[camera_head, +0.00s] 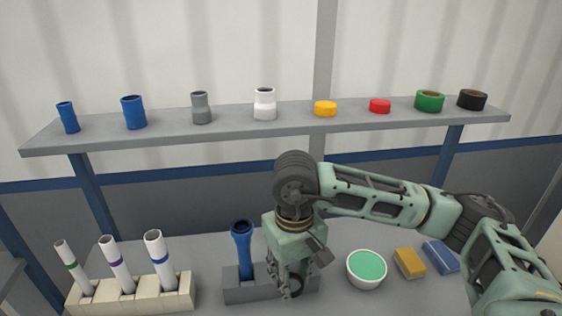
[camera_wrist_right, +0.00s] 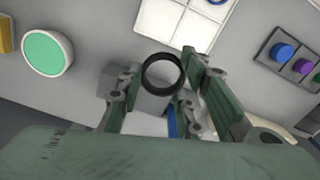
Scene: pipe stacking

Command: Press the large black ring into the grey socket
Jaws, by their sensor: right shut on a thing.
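My right gripper (camera_head: 291,288) points down over the right part of a grey block (camera_head: 240,291) on the table. It is shut on a black ring (camera_wrist_right: 163,73), which shows as an open circle between the fingertips in the right wrist view (camera_wrist_right: 160,75). In the head view the gripper mostly hides the ring. A blue pipe (camera_head: 242,250) stands upright in the left part of the grey block. A grey socket-like fitting (camera_head: 201,107) stands on the shelf. I cannot tell whether the ring touches the block. My left gripper is not in view.
The shelf (camera_head: 270,127) holds blue, white, yellow, red, green and black fittings. A cream rack (camera_head: 130,293) with white pipes stands left of the grey block. A bowl with a green top (camera_head: 366,268), a yellow sponge (camera_head: 409,262) and a blue block (camera_head: 441,256) lie to the right.

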